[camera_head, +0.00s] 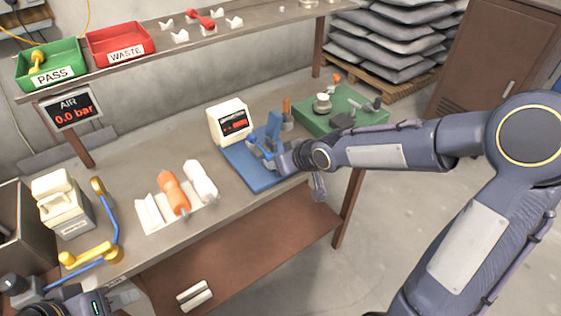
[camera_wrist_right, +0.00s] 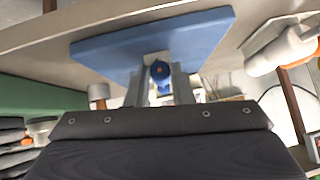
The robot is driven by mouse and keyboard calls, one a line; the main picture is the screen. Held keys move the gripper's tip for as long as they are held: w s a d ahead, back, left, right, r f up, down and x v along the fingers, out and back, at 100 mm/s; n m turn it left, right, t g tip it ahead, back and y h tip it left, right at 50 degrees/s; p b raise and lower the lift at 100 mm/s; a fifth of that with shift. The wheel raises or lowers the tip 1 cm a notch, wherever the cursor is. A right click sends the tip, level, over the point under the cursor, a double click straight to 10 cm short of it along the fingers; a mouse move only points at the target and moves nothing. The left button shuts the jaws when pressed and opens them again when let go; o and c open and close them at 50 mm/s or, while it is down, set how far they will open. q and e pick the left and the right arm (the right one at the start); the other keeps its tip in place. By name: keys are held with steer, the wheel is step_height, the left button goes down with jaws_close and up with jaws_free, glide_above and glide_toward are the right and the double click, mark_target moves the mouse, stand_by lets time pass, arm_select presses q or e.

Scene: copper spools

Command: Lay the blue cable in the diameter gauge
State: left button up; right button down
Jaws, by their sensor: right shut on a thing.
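The diameter gauge is a blue base (camera_head: 240,163) with a blue upright (camera_head: 273,126) and a white display box (camera_head: 230,121), on the bench's right half. My right gripper (camera_head: 277,158) is low at the gauge, over the base. In the right wrist view my right gripper (camera_wrist_right: 160,92) is shut on the blue cable (camera_wrist_right: 160,72), whose round end shows an orange core. The blue base (camera_wrist_right: 205,38) is close behind it there. Whether the cable touches the gauge is hidden. My left gripper (camera_head: 123,296) is at the bottom left, partly cut off; its opening is unclear.
An orange cable piece (camera_head: 174,194) and a white one (camera_head: 201,180) lie on a white rack (camera_head: 150,214). A blue-and-yellow bent piece (camera_head: 118,226) is left of it. A green board (camera_head: 310,120) with fittings is beyond the gauge. PASS (camera_head: 53,74) and WASTE (camera_head: 124,52) bins stand on the shelf.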

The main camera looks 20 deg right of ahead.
steer(key=shift+f, duration=0.1)
steer(key=c, duration=1.2)
jaws_free()
steer(key=p+v, duration=0.4)
steer(key=v, duration=0.4)
steer(key=shift+p, duration=0.35)
steer(key=shift+f, duration=0.1)
